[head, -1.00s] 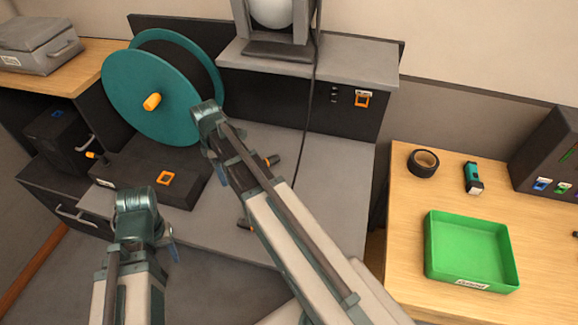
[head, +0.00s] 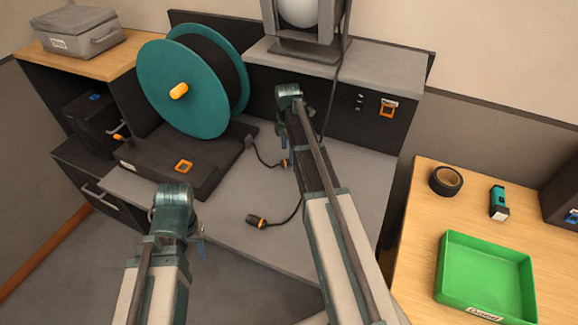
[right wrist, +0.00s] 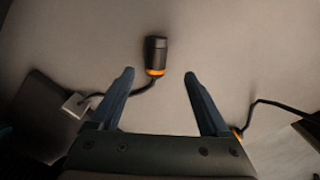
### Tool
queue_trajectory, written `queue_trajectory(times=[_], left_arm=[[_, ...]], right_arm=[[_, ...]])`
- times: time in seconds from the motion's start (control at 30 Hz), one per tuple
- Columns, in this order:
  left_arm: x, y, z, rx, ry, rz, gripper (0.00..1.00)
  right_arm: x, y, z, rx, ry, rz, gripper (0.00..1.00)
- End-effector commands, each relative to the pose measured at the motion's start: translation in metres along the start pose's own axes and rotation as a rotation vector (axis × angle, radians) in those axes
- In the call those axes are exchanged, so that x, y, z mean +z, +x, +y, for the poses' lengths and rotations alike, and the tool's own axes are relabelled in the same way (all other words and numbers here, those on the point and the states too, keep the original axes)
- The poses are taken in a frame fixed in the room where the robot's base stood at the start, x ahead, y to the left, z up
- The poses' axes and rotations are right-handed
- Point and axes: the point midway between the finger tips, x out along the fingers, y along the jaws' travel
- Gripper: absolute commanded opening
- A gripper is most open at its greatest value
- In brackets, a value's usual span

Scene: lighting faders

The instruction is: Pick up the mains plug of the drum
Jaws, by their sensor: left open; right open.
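The drum (head: 180,88) is a teal reel with an orange knob on a dark base. A cable runs from the base's right side to a black plug with an orange ring (head: 285,163), lying on the grey bench top. In the right wrist view this plug (right wrist: 156,52) lies just beyond the fingertips, roughly midway between them, with its cable curling to a grey connector (right wrist: 75,105).
A second black and orange plug (head: 257,221) lies nearer the front edge, its cable passing behind my right arm. A lamp (head: 303,12) stands on the grey box (head: 345,80). A green tray (head: 487,250) and black tape (head: 445,180) are on the right table.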

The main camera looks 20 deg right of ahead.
Motion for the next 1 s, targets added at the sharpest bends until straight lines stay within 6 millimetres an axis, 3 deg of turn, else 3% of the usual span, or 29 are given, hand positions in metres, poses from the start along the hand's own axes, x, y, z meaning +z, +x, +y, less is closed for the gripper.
queue_trajectory(times=[0.23, 0.6, 0.9, 1.0], left_arm=[[-0.001, 0.008, 0.001, 0.000, 0.000, 0.000, 0.52], [-0.003, 0.051, 0.005, 0.000, 0.000, 0.000, 0.52], [-0.003, 0.051, 0.005, 0.000, 0.000, 0.000, 0.52], [-0.003, 0.051, 0.005, 0.000, 0.000, 0.000, 0.52]], right_arm=[[0.000, 0.008, 0.002, 0.000, 0.000, 0.000, 0.80], [-0.001, 0.051, 0.006, 0.000, 0.000, 0.000, 0.80], [-0.001, 0.051, 0.006, 0.000, 0.001, 0.000, 0.80], [-0.001, 0.051, 0.006, 0.000, 0.001, 0.000, 0.64]])
